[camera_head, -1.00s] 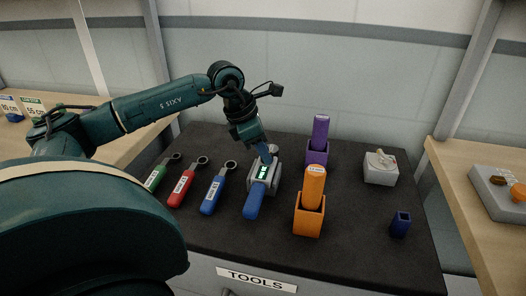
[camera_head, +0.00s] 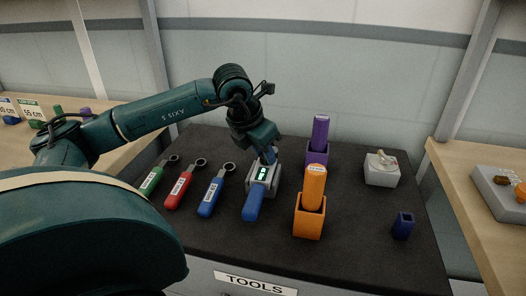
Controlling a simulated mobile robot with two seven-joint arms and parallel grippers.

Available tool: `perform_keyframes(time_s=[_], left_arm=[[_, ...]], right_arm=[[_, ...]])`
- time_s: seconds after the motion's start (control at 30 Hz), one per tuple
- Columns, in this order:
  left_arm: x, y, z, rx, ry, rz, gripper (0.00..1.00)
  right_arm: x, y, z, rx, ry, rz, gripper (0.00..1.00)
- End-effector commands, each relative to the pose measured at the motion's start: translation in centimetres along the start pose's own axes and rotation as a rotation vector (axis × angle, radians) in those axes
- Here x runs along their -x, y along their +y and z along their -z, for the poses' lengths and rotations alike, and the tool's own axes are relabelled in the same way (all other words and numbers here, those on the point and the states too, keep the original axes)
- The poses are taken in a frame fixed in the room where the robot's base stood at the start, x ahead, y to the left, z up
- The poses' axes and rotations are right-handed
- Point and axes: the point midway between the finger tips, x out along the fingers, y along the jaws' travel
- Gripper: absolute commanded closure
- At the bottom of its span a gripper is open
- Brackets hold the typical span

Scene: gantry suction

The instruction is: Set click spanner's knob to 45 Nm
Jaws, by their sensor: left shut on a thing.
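The click spanner (camera_head: 254,203) has a blue handle and lies in a grey cradle (camera_head: 275,188) near the middle of the dark mat. A small green-lit display (camera_head: 263,174) shows on it, but its figures are too small to read. My left gripper (camera_head: 267,153) comes down from above at the far end of the spanner. It is shut on the knob there, which the fingers mostly hide. My right gripper is not in view.
Green (camera_head: 152,180), red (camera_head: 179,189) and blue (camera_head: 211,196) ring spanners lie left of the cradle. An orange tool in its holder (camera_head: 308,222), a purple tool (camera_head: 319,133), a white block (camera_head: 381,173) and an empty-looking blue holder (camera_head: 403,226) stand right.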

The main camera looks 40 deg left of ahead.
Motion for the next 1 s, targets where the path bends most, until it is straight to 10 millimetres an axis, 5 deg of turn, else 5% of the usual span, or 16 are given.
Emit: perform_keyframes(time_s=[0.37, 0.4, 0.63, 1.0], left_arm=[[0.0, 0.0, 0.0, 0.002, 0.000, -0.001, 0.96], [0.0, 0.0, 0.0, 0.002, 0.000, -0.001, 0.70], [0.0, 0.0, 0.0, 0.002, 0.000, -0.001, 0.52], [1.1, 0.1, -0.1, 0.001, -0.001, -0.003, 0.51]], right_arm=[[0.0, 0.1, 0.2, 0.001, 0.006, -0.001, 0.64], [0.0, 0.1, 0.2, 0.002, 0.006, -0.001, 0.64], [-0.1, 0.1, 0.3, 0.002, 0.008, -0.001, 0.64], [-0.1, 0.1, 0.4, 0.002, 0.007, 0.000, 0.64]])
